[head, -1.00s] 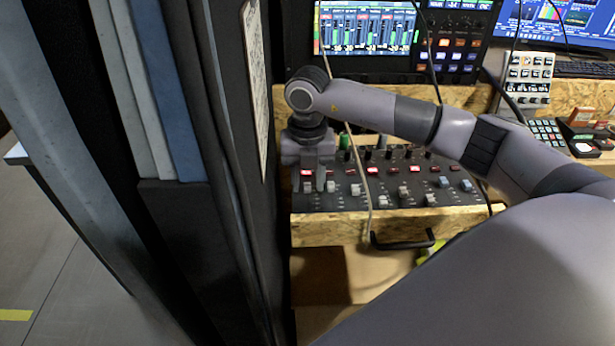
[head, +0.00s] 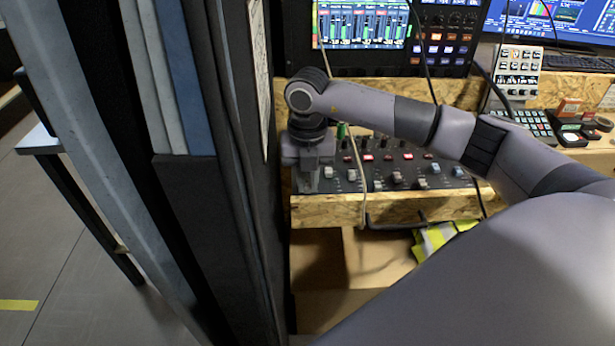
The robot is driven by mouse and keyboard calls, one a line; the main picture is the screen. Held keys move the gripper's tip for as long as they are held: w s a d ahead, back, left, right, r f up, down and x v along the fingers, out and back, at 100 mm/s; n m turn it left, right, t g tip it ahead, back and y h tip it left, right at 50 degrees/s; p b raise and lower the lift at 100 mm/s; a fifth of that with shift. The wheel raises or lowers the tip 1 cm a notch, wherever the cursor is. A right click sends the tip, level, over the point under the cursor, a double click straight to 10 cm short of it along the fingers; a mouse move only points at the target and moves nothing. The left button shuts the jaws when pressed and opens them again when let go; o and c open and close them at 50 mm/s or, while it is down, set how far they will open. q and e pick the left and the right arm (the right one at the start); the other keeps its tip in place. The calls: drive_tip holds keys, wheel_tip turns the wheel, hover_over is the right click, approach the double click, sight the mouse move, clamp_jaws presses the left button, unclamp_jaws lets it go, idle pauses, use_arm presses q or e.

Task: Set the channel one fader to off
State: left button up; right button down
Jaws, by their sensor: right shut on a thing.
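The fader panel (head: 434,183) is a dark console in a chipboard desk, with a row of lit red buttons and several pale fader caps. My right gripper (head: 308,187) reaches down over its left end, close to the front edge. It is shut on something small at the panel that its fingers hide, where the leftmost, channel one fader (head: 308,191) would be. The exact position of that fader cannot be made out. The neighbouring caps stand clear to the right of the fingers. My left gripper is not in view.
A dark rack wall (head: 225,180) stands close to the left of my right gripper. A cable (head: 359,170) hangs across the panel front. A mixer screen (head: 362,25) and a button unit (head: 440,45) stand behind. A yellow vest (head: 445,235) lies below the desk edge.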

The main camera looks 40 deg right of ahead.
sight(308, 188)
drive_tip(key=shift+s+a, duration=0.2)
drive_tip(key=shift+s, duration=0.1)
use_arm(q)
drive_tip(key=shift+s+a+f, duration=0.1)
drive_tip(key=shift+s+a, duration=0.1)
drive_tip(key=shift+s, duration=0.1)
use_arm(e)
drive_tip(key=c, duration=1.1)
unclamp_jaws()
drive_tip(key=shift+r, duration=3.6)
